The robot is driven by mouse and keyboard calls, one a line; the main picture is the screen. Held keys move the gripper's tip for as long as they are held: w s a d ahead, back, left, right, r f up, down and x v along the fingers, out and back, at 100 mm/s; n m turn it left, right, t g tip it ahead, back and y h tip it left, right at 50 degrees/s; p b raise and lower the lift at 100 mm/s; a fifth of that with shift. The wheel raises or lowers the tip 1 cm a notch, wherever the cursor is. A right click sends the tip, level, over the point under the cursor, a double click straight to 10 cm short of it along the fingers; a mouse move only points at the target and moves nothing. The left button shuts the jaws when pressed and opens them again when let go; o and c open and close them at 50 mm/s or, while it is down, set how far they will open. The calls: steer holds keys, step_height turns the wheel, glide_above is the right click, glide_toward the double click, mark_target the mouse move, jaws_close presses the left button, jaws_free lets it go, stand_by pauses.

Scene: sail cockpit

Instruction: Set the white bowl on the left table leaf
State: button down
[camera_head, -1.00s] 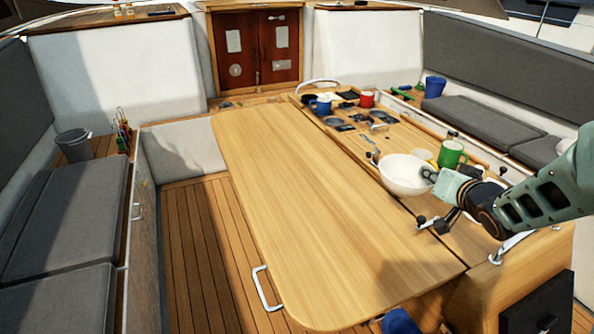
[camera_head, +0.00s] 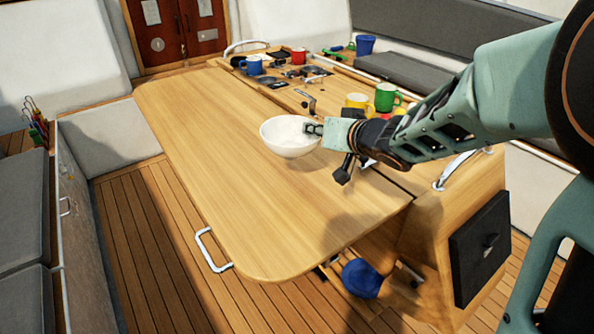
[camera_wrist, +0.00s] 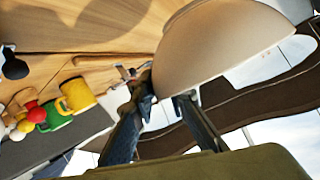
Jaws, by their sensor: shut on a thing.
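The white bowl (camera_head: 284,138) is upright at the end of my gripper (camera_head: 314,129), over the right part of the left table leaf (camera_head: 230,150). My gripper is shut on the bowl's right rim. In the wrist view the bowl (camera_wrist: 225,45) fills the upper right, with my gripper's fingers (camera_wrist: 165,100) at its edge. A shadow lies on the leaf below and in front of the bowl, and the bowl appears held above the wood. The exact gap cannot be told.
A yellow mug (camera_head: 357,104), a green mug (camera_head: 386,97), a blue mug (camera_head: 252,65) and a red mug (camera_head: 298,56) stand on the table's right part. The leaf's left and front areas are clear.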

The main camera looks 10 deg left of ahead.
mark_target(304, 150)
steer(key=s+f, duration=0.1)
steer(key=a+f+b, duration=0.1)
steer(key=f, duration=0.1)
steer(key=s+a+f, duration=0.1)
steer(key=shift+s+f+b, duration=0.25)
steer(key=shift+s+b, duration=0.1)
steer(key=shift+b, duration=0.05)
steer(key=f, duration=0.1)
steer(key=f+b, duration=0.1)
steer(key=f, duration=0.1)
steer(key=shift+s+a+f, duration=0.15)
steer(key=shift+s+a, duration=0.1)
steer(key=shift+s, duration=0.1)
steer(key=shift+f, duration=0.25)
steer(key=shift+f+b, duration=0.15)
steer(key=shift+b, duration=0.2)
steer(key=shift+f, duration=0.15)
steer(key=c, duration=1.9)
jaws_free()
